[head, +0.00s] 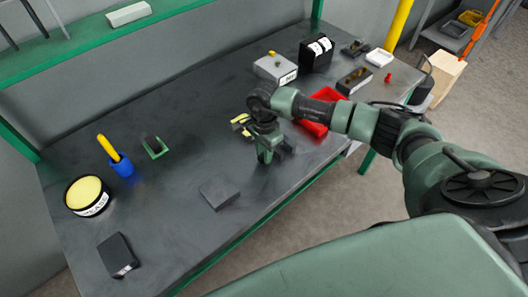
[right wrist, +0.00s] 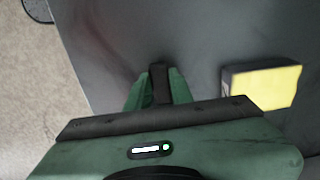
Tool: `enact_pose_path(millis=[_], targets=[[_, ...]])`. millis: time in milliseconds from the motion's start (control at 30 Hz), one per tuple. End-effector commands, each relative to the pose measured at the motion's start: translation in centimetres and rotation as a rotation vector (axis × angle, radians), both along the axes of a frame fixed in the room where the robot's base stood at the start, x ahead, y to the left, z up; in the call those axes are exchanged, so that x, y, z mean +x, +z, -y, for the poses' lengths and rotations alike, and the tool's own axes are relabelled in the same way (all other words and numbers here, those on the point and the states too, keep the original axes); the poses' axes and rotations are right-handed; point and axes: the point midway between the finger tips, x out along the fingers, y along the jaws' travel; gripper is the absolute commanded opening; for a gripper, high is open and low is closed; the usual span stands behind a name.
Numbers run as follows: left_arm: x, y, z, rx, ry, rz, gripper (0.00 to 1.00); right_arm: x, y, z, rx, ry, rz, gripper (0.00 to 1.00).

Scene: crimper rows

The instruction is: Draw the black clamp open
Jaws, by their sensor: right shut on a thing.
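My right gripper (head: 265,158) reaches down over the dark workbench near its front edge. In the right wrist view, its two green fingers (right wrist: 158,88) are shut on a narrow dark piece, which looks like part of the black clamp (right wrist: 160,72). In the head view, a black part of it shows just right of the fingers (head: 286,149). The gripper hides most of the clamp, so I cannot tell how far open it is. My left gripper is in neither view.
A yellow-and-black object (head: 240,121) lies close behind the gripper; its yellow face shows in the right wrist view (right wrist: 272,87). A red tray (head: 322,121) is to the right. A grey block (head: 218,193) lies front left.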

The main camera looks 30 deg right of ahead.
Motion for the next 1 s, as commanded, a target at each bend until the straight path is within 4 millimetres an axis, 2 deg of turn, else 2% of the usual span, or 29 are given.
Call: enact_pose_path(millis=[233, 500, 600, 900, 933, 1000], targets=[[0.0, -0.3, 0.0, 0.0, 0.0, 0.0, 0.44, 0.1, 0.0, -0.7, 0.003, 0.001, 0.005, 0.0], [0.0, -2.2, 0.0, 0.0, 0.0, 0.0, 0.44, -1.0, -0.1, -6.0, 0.01, 0.007, 0.003, 0.0], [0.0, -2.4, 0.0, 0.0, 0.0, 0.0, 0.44, -1.3, 0.0, -7.0, 0.011, 0.006, 0.002, 0.0], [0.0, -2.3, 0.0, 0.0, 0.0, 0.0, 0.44, -1.4, 0.1, -7.2, 0.01, 0.004, 0.001, 0.0], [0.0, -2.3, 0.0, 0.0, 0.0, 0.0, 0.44, -1.4, 0.1, -7.2, 0.01, 0.004, 0.0, 0.3], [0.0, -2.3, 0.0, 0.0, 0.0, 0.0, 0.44, -1.4, 0.1, -7.1, 0.009, 0.004, 0.0, 0.44]])
